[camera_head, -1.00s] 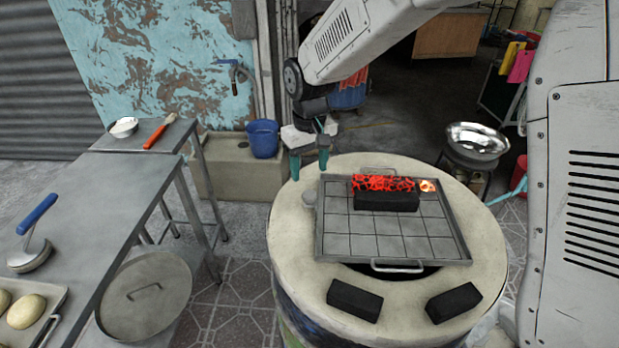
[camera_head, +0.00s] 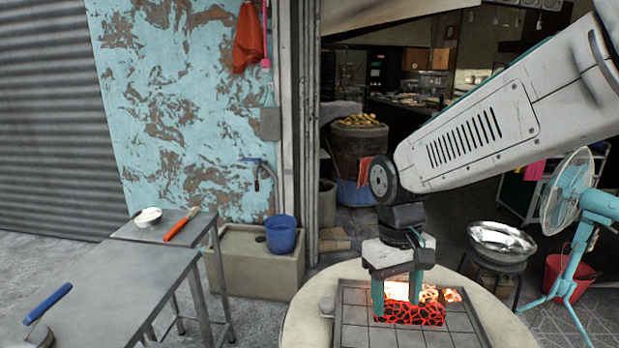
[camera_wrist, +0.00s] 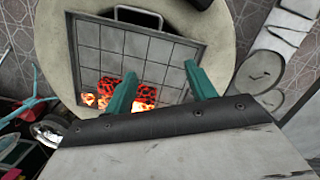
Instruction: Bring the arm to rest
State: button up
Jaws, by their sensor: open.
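My gripper (camera_head: 397,297) is open, its two teal fingers pointing down over the barrel oven top (camera_head: 303,322). Glowing red cracked coals (camera_head: 408,315) lie on the gridded tray (camera_head: 362,338) with flames (camera_head: 428,293) behind. In the head view the fingers overlap the coals; the height between them cannot be told. In the wrist view the coals (camera_wrist: 143,96) show between the fingers and beside the left one, partly hidden by it.
A steel bowl (camera_head: 502,240) on a stand and a teal fan (camera_head: 580,205) are at right. A metal table (camera_head: 120,290) and small side table (camera_head: 182,228) stand left. A blue bucket (camera_head: 281,235) is behind. Black blocks (camera_wrist: 203,3) sit on the barrel's front rim.

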jog(key=s+d+r+m+t, duration=0.1)
jog(key=s+d+r+m, duration=0.1)
jog(key=s+d, duration=0.3)
jog(key=s+d+r+m+t, duration=0.1)
jog(key=s+d+r, duration=0.3)
jog(key=s, duration=0.8)
jog(key=shift+d+r+m+t+y, duration=0.35)
jog(key=shift+d+t, duration=0.25)
jog(key=shift+d, duration=0.7)
